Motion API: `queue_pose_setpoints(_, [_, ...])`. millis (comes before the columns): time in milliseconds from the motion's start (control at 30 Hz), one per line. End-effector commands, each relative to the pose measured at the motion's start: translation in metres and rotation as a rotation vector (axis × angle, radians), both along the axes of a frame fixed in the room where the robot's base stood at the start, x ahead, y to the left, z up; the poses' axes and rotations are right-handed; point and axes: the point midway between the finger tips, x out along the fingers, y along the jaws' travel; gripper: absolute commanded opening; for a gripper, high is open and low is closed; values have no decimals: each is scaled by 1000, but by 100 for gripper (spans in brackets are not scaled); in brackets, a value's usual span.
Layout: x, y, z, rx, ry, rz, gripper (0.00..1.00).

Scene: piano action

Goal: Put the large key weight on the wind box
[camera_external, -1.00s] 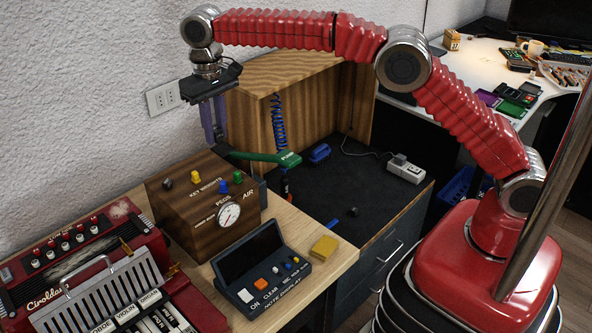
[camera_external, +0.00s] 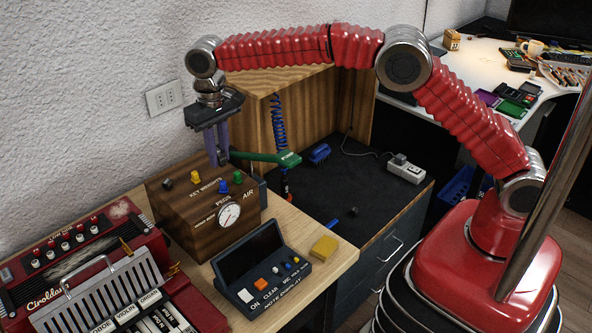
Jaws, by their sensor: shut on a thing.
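The wind box (camera_external: 200,224) is a brown wooden box with a round gauge (camera_external: 229,215) on its front. Its sloped top bears the words KEY WEIGHTS and PEGS, with a black piece (camera_external: 168,184), a yellow piece (camera_external: 195,176), a blue piece (camera_external: 223,187) and a green piece (camera_external: 238,177) on it. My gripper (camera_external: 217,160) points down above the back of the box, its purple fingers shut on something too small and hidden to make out. I cannot tell from the picture whether that is the large key weight. The fingertips look close to the box's back edge.
A blue coiled hose (camera_external: 278,122) hangs by the wooden cabinet. The dark note display (camera_external: 262,268), a yellow block (camera_external: 324,247) and a red accordion (camera_external: 85,277) stand in front of the box.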

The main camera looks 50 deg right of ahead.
Motion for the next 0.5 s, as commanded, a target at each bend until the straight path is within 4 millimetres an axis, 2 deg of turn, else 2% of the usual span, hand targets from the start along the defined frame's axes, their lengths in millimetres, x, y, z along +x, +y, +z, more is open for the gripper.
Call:
queue_pose_setpoints(333, [0, 0, -2, 1, -1, 0, 0])
queue_pose_setpoints(500, [0, 0, -20, 0, 0, 0, 0])
